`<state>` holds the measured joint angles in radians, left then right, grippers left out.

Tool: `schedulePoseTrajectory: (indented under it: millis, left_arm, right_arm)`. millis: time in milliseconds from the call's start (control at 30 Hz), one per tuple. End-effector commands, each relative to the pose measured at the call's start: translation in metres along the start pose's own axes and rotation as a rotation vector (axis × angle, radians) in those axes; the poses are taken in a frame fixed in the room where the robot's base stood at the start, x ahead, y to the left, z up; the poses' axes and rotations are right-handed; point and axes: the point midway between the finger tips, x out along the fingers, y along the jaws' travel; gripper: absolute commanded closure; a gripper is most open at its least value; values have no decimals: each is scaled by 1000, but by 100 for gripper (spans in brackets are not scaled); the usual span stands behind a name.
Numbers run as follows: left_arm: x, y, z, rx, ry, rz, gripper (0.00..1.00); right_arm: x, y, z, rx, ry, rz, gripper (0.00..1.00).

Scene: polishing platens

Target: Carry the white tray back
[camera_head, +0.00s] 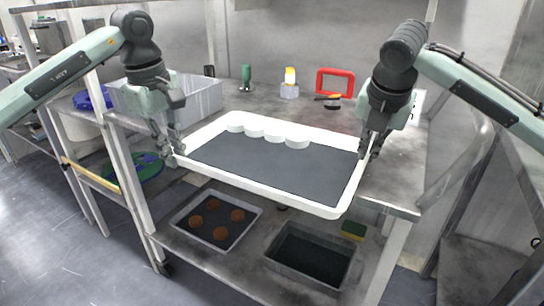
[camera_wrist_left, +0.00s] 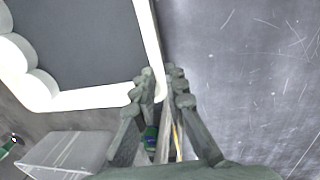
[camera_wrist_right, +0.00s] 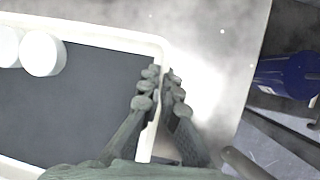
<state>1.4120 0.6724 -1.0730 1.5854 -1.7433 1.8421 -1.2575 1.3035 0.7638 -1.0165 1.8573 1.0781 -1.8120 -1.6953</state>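The white tray (camera_head: 262,187) has a dark grey floor and a raised rim. Several white discs (camera_head: 297,142) sit in it along its back side. The tray is at the front of the metal worktop, with its near side out past the edge; I cannot tell whether it rests or hangs clear. My left gripper (camera_head: 173,156) is at the tray's left rim, and in the left wrist view (camera_wrist_left: 159,84) its fingers close on the wall. My right gripper (camera_head: 371,150) is at the right rim, and in the right wrist view (camera_wrist_right: 160,85) its fingers close on the wall.
Behind the tray on the worktop (camera_head: 395,187) are a grey bin (camera_head: 205,102), a green bottle (camera_head: 246,77), a yellow-topped bottle (camera_head: 290,82) and a red frame (camera_head: 335,82). The lower shelf holds a tray with brown discs (camera_head: 180,216), a dark bin (camera_head: 275,262) and a sponge (camera_head: 353,230).

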Motion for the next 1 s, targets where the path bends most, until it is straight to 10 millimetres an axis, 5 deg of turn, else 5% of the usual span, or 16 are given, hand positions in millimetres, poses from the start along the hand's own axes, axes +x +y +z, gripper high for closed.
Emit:
schedulePoseTrajectory:
  millis: [567,1000]
  left_arm:
    - [-6,1,0,0,1,3,100]
    - [-46,7,0,0,1,3,100]
  right_arm:
    - [-5,1,2,1,-3,3,100]
    - [-43,7,18,1,-3,3,100]
